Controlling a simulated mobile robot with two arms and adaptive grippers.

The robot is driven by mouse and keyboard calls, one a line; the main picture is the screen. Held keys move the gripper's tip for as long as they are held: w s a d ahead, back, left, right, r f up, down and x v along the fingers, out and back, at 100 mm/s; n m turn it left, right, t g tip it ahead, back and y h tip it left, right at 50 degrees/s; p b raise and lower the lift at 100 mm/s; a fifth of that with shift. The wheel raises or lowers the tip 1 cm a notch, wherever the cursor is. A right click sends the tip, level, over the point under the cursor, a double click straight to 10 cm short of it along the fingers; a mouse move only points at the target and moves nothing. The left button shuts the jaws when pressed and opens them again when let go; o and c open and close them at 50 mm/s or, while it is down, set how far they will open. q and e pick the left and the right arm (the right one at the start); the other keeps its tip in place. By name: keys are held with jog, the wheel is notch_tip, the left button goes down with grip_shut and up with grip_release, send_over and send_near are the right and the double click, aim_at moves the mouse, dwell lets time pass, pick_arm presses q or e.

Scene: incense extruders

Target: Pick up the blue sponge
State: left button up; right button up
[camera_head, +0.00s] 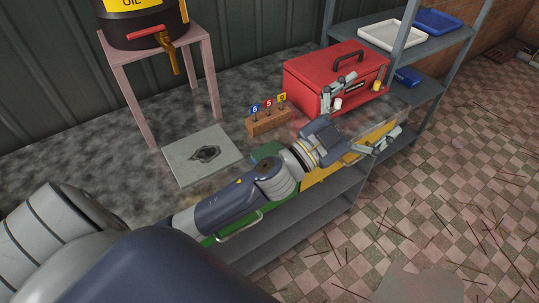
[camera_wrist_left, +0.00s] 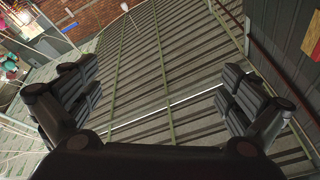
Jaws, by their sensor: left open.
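I cannot make out a blue sponge in either view. A small blue object (camera_head: 408,77) lies on the middle shelf behind the red toolbox, but it looks more like a tray or box, and I cannot tell for sure. My left gripper (camera_head: 372,106) is spread wide over the front edge of the workbench, in front of the red toolbox. In the left wrist view its two fingers (camera_wrist_left: 162,88) are far apart with nothing between them, facing the corrugated metal roof or wall. My arm hides part of the bench front. My right gripper is not in view.
A red toolbox (camera_head: 322,82) stands on the bench (camera_head: 110,178). A wooden block (camera_head: 268,124) with numbered tags and a grey plate (camera_head: 185,165) lie to its left. An oil drum (camera_head: 145,28) sits on a pink stand. Shelves hold white (camera_head: 392,36) and blue (camera_head: 437,21) trays.

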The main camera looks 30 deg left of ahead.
pick_arm(q)
jog(key=s+d+r+m+g+h, duration=0.2)
jog(key=d+m+g+h, duration=0.45)
jog(key=m+h, duration=0.2)
jog(key=m+g+y+p, duration=0.1)
jog(key=m+g+y, duration=0.2)
jog(key=g+y, duration=1.3)
send_over(269, 152)
notch_tip(269, 152, down, 21)
jog(key=shift+w+f+t+y, duration=0.1)
jog(key=shift+f+t+y, duration=0.05)
jog(key=shift+t+y, duration=0.9)
notch_tip(269, 152, down, 6)
jog(key=shift+r+p, duration=0.25)
jog(key=shift+p, duration=0.9)
jog(key=shift+f, duration=0.25)
jog(key=c, duration=0.7)
